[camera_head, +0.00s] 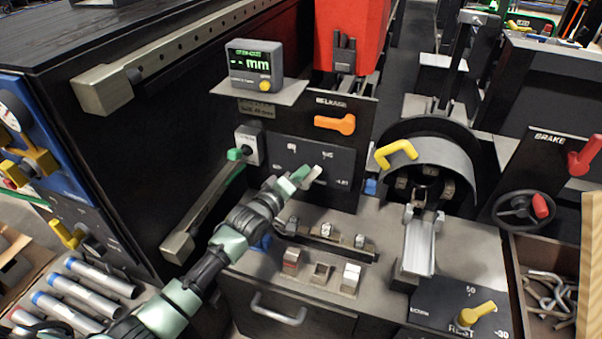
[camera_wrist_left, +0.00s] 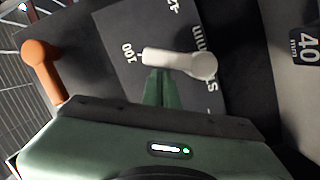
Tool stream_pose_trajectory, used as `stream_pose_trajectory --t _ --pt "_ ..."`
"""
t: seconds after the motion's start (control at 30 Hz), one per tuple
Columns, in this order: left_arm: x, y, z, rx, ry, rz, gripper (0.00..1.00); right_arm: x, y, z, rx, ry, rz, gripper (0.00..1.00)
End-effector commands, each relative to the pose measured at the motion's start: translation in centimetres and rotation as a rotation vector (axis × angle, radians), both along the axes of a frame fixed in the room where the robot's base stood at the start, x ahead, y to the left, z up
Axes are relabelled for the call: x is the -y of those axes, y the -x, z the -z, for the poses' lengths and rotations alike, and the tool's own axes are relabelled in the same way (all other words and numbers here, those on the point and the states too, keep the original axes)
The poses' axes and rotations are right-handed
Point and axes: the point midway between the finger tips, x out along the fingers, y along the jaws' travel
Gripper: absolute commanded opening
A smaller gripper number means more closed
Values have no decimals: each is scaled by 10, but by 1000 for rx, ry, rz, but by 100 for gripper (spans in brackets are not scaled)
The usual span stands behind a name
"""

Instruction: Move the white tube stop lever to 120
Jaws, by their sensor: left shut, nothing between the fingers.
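The white tube stop lever (camera_head: 313,175) sits on a dark panel (camera_head: 338,160) in the middle of the head view. In the left wrist view the white lever (camera_wrist_left: 180,62) lies nearly flat across the picture. Its round hub is at the right and its tip points left, close to the printed 100. My left gripper (camera_head: 298,176) is shut and empty, right beside the lever. In the left wrist view its green fingertips (camera_wrist_left: 160,85) are together at the lever's lower side near the tip; I cannot tell whether they touch. My right gripper is not in view.
An orange lever (camera_head: 335,124) is above the panel; it also shows in the left wrist view (camera_wrist_left: 40,62). A display (camera_head: 254,66) reads "-- mm". A yellow lever (camera_head: 396,152) and curved guard stand to the right.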

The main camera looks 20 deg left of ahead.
Motion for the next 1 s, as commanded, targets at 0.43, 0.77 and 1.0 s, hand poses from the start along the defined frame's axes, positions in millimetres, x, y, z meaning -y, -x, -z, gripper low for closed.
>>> stream_pose_trajectory --t 0.43,0.77,1.0 --pt "4 0 0 1 -59 1 0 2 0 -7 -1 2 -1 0" --pt "9 1 0 2 -117 1 0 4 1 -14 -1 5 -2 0" --pt "17 1 0 3 -236 2 0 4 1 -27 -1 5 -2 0"
